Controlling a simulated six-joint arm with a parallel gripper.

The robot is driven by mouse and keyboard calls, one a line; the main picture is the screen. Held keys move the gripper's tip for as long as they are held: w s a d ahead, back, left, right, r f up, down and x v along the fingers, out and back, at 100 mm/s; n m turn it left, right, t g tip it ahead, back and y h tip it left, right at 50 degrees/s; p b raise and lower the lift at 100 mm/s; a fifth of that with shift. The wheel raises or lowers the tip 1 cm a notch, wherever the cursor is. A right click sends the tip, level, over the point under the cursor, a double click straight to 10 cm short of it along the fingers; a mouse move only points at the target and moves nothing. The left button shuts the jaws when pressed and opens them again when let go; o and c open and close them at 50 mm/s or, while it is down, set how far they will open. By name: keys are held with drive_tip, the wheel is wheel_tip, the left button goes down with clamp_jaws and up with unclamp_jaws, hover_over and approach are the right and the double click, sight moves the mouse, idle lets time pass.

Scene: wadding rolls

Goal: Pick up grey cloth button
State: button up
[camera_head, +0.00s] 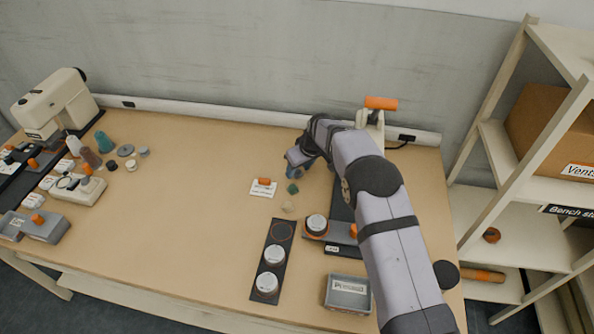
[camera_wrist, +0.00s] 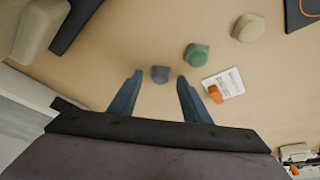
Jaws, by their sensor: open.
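The grey cloth button (camera_wrist: 160,75) lies on the table in the wrist view, in line between my two fingertips. My gripper (camera_wrist: 159,79) is open, with a blue finger on each side of the button. I cannot tell how far above the table the fingertips are. In the head view my gripper (camera_head: 293,166) is low over the back of the table, and I cannot make out the grey button there. A green button (camera_wrist: 196,54) and a beige button (camera_wrist: 248,27) lie to its right in the wrist view.
A white card (camera_head: 263,189) with an orange piece lies near the green button (camera_head: 292,188). A dark strip (camera_head: 259,277) with white-topped round pieces and a grey tray (camera_head: 348,293) are nearer the front. A sewing machine (camera_head: 55,102) stands far left. The table's middle is clear.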

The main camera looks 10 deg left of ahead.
sight(299, 173)
drive_tip(key=shift+f, duration=0.2)
clamp_jaws()
idle(0.3)
wheel_tip(299, 173, up, 10)
drive_tip(key=b, duration=0.3)
drive_tip(key=s+d+r+n+g+y+p, duration=0.1)
drive_tip(key=s+r+n+p, duration=0.1)
drive_tip(key=s+n+p, duration=0.3)
drive_tip(key=s+d+r+n+g+p, duration=0.1)
drive_tip(key=s+r+p, duration=0.1)
drive_tip(key=s, duration=0.4)
drive_tip(key=s+d+f+n+g+p, duration=0.1)
drive_tip(key=s+d+n+p, duration=0.2)
drive_tip(key=s+d+p, duration=0.2)
drive_tip(key=s+d, duration=0.2)
drive_tip(key=s, duration=0.1)
drive_tip(key=shift+s+d+f, duration=0.25)
drive_tip(key=shift+d, duration=0.1)
